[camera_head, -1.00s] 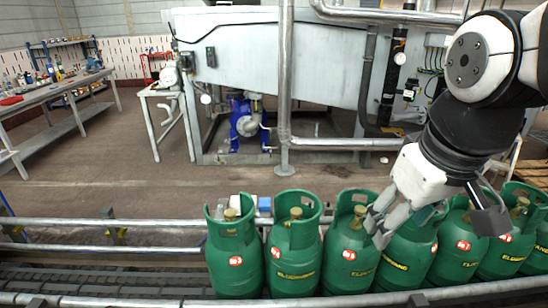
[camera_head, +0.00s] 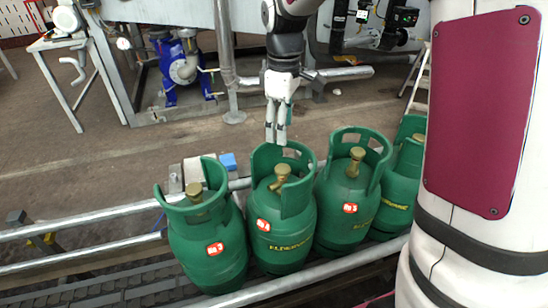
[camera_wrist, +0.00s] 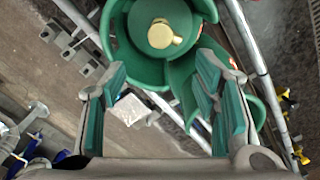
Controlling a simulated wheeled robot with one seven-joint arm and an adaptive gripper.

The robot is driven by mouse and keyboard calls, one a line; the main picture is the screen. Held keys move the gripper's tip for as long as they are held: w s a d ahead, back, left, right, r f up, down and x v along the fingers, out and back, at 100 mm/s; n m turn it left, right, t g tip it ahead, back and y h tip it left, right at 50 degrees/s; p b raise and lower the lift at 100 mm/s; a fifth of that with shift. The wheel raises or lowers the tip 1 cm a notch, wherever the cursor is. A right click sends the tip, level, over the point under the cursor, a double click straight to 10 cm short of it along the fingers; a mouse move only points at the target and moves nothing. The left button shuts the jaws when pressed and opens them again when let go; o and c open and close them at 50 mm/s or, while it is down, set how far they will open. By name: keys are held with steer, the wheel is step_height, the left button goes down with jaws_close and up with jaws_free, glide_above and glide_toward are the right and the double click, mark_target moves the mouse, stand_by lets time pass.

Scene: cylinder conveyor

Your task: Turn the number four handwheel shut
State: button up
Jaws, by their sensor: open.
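Green gas cylinders stand in a row on the conveyor, each with a brass handwheel inside an open collar. My gripper (camera_head: 278,138) points down, just above and behind the second visible cylinder (camera_head: 283,228) from the left in the head view. That cylinder's brass handwheel (camera_head: 281,174) is in front of the fingertips and apart from them. In the wrist view my gripper (camera_wrist: 165,78) is open and empty; a brass handwheel (camera_wrist: 162,34) lies ahead, at the top centre. The red-and-white labels are too small to read surely, so I cannot tell which handwheel is number four.
The leftmost cylinder (camera_head: 210,248) and the third one (camera_head: 347,205) stand close on either side. Metal guide rails (camera_head: 100,217) run along the conveyor. A blue block (camera_head: 228,161) is behind the rail. A blue pump (camera_head: 180,68) and a steel post stand farther back.

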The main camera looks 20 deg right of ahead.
mark_target(281, 168)
step_height(281, 168, down, 13)
steer(key=shift+r+b, duration=0.2)
steer(key=shift+b, duration=0.95)
steer(key=c, duration=1.2)
